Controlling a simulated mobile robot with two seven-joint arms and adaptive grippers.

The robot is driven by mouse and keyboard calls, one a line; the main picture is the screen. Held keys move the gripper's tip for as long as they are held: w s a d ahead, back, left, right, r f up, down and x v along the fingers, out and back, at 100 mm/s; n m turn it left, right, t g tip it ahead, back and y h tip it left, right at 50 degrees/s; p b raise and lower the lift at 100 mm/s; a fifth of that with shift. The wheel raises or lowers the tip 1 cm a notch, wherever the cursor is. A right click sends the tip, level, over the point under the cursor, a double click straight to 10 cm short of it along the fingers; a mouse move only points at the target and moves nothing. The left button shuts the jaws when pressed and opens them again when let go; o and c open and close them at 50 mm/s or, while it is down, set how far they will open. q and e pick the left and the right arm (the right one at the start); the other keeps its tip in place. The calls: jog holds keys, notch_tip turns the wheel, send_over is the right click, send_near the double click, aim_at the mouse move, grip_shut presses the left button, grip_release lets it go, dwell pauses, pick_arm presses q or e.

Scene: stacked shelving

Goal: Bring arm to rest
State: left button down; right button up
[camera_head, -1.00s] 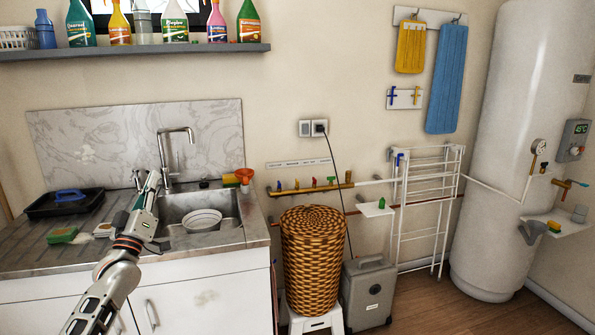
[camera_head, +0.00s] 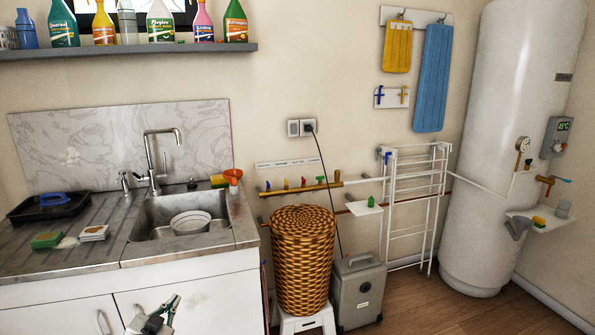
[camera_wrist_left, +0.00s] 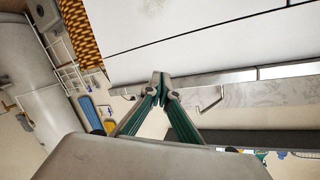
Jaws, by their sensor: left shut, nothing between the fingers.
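My left gripper (camera_head: 158,312) is low in front of the white cabinet doors (camera_head: 205,305), at the bottom edge of the head view. In the left wrist view its two green-sided fingers (camera_wrist_left: 160,80) meet at the tips, with nothing between them. The rest of my left arm is below the head view's edge. My right gripper shows in neither view.
The sink (camera_head: 150,229) sits in the counter, with stacked white bowls (camera_head: 191,222) inside. A wicker basket (camera_head: 303,260) on a white stool and a grey box (camera_head: 357,295) stand right of the cabinet. Floor beyond them is clear.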

pick_arm(q)
jog(key=s+d+f+g+h, duration=0.1)
jog(key=s+d+f, duration=0.4)
jog(key=s, duration=0.6)
jog(key=s+d+f+g, duration=0.2)
jog(key=s+d+f, duration=0.2)
jog(key=s, duration=0.8)
jog(key=s+d+f+n+g+h, duration=0.1)
jog(key=s+d+f, duration=0.4)
jog(key=s+f, duration=0.3)
jog(key=s, duration=0.4)
jog(key=shift+s+d+g+h, duration=0.15)
jog(key=shift+d+g+h, duration=0.15)
jog(key=shift+g, duration=0.1)
